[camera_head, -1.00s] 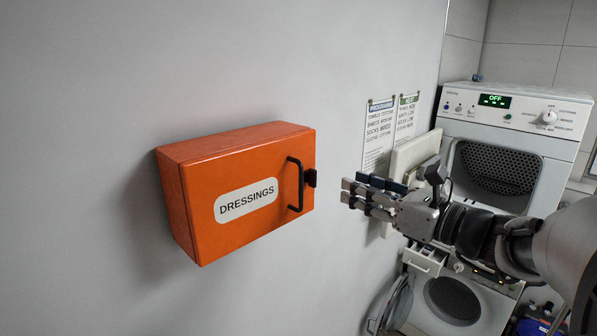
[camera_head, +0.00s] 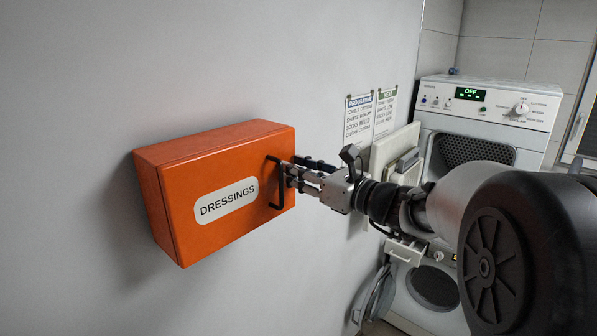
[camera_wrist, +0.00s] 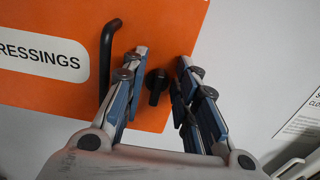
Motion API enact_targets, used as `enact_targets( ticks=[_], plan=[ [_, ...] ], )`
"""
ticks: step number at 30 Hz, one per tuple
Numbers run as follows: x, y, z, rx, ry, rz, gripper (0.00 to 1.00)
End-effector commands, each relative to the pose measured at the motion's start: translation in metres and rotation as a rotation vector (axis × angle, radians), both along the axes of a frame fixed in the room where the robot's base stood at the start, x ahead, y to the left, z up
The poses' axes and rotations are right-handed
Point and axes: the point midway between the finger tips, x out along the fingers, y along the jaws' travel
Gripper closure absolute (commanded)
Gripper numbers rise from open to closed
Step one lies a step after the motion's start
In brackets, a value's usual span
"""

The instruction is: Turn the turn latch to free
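The turn latch is a small black knob (camera_wrist: 157,86) near the right edge of the orange box's front in the wrist view. The orange box (camera_head: 172,212) is wall-mounted, shut and labelled DRESSINGS. My gripper (camera_wrist: 162,60) is open, with one finger on each side of the latch and visible space between latch and fingers. In the head view my gripper (camera_head: 288,170) reaches the box's right edge and hides the latch. The black bar handle (camera_wrist: 107,58) stands just left of the left finger; it also shows in the head view (camera_head: 273,192).
Paper notices (camera_head: 360,122) hang on the wall right of the box. The wall (camera_head: 70,120) left of the box is bare.

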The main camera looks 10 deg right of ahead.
Motion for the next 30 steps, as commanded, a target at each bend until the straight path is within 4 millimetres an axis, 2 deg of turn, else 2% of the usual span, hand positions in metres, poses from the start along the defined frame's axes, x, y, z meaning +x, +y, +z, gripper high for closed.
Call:
enact_targets(
  ticks=[1, 11, 23, 30],
  plan=[
    [-0.0002, -0.0001, 0.0001, 0.0, 0.0, 0.0, 0.78],
    [-0.0003, -0.0001, 0.0002, 0.0, 0.0, 0.0, 1.0],
    [-0.0003, 0.0001, -0.0004, -0.006, -0.004, 0.0, 1.0],
    [-0.0011, 0.0012, -0.0029, -0.068, -0.052, 0.001, 1.0]
  ],
)
